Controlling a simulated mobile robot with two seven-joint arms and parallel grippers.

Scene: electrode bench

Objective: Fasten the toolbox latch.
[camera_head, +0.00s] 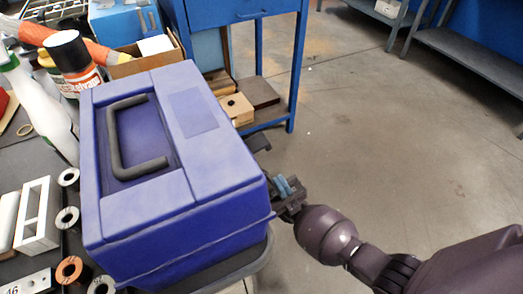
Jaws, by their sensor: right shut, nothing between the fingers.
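A blue-purple toolbox (224,150) stands on the dark bench with its lid down and a dark handle (115,150) lying on the lid. My right gripper (275,180) is at the toolbox's right side, close to its lower right corner in the picture. Its fingers are small and partly hidden, and it holds nothing. I cannot tell whether it touches the box. The latch is not clearly visible; the toolbox's right side is turned away from view. My left gripper is not in view.
Left of the toolbox are a white spray bottle (40,105), a dark can with an orange label (72,62), several rings and a white frame (38,215). A cardboard box (125,70) is behind. A blue workbench (235,12) stands farther back. Open floor lies to the right.

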